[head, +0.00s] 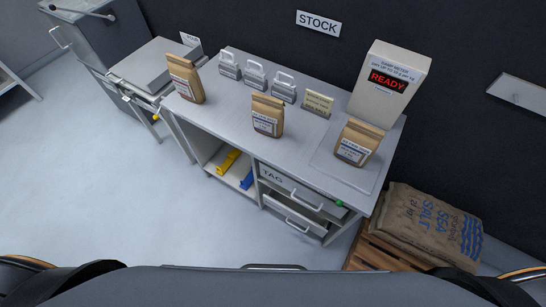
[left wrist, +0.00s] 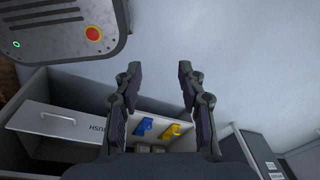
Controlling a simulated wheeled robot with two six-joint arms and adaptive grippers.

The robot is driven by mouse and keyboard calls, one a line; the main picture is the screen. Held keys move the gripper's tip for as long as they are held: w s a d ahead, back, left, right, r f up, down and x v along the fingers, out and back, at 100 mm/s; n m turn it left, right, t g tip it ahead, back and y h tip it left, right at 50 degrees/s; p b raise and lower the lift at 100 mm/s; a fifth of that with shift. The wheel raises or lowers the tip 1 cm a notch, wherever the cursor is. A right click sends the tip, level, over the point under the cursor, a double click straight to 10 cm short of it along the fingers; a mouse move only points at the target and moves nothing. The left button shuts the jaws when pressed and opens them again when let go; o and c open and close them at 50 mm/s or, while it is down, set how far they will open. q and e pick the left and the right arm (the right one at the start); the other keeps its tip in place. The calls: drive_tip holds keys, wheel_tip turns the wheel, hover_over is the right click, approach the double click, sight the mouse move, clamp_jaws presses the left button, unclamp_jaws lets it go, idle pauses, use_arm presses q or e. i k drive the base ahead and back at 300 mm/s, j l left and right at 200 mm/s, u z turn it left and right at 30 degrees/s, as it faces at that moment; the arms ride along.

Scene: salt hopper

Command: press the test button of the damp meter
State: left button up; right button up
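A yellow thing (head: 228,162) and a blue thing (head: 247,179) lie on the open shelf under the bench; the left wrist view also shows the yellow thing (left wrist: 171,131) and the blue thing (left wrist: 143,127). My left gripper (left wrist: 158,68) is open and empty, with its fingers wide apart, clear of the shelf. It does not show in the head view, and neither does my right gripper.
The bench (head: 225,102) holds brown paper bags (head: 267,116), several grey handled blocks (head: 256,75) and a small sign (head: 317,103). A drawer marked TAG (head: 300,188) is below. A salt sack (head: 430,228) lies on a pallet at right. Floor at left is free.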

sight(339, 203)
drive_tip(key=z, duration=1)
